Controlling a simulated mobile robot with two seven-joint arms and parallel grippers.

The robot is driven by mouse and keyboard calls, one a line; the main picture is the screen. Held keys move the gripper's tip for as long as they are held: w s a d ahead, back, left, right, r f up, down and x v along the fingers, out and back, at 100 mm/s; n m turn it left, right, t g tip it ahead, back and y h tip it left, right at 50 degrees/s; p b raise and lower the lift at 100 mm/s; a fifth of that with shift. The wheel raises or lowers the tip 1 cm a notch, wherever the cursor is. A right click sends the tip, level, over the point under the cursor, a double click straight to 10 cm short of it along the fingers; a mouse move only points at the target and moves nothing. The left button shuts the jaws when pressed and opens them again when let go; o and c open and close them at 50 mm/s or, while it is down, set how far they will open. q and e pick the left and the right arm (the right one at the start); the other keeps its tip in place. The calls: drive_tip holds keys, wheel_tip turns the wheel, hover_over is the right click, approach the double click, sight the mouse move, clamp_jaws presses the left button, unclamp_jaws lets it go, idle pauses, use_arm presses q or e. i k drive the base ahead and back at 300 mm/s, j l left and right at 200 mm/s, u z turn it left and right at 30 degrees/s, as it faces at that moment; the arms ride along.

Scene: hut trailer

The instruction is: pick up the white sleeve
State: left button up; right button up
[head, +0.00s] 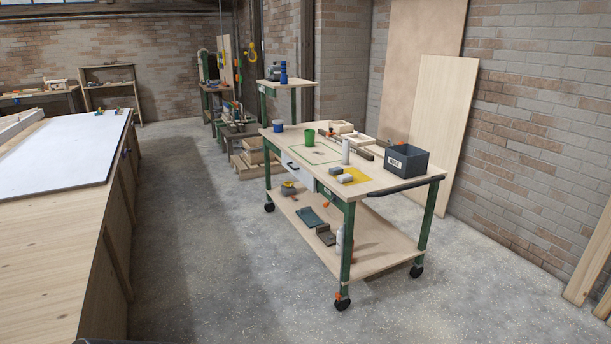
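A white upright cylinder (346,151), which looks like the white sleeve, stands on the wooden top of a green-legged wheeled cart (402,182). It is small in the head view, so I cannot tell whether it is hollow. Another whitish upright cylinder (339,241) stands on the cart's lower shelf, partly behind a front leg. Neither of my grippers is in view.
The cart top also holds a green cup (309,138), a blue-and-white pot (278,126), a dark labelled bin (406,160), a yellow sheet (353,176) and wooden trays. A long workbench (45,250) stands left. Clear concrete floor (215,240) lies between.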

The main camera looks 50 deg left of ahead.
sight(346, 143)
drive_tip(key=u, duration=1.5)
drive_tip(key=i+j+u, duration=0.3)
drive_tip(key=i, duration=0.25)
drive_tip(key=i+u, duration=0.3)
drive_tip(key=i, duration=1.6)
drive_tip(key=i+j+z, duration=0.15)
drive_tip(key=i+z, duration=0.25)
drive_tip(key=i, duration=0.3)
drive_tip(key=i+j+z, duration=0.4)
drive_tip(key=i, duration=0.25)
drive_tip(key=i+j+z, duration=0.35)
drive_tip(key=i+j, duration=0.2)
drive_tip(key=i, duration=0.05)
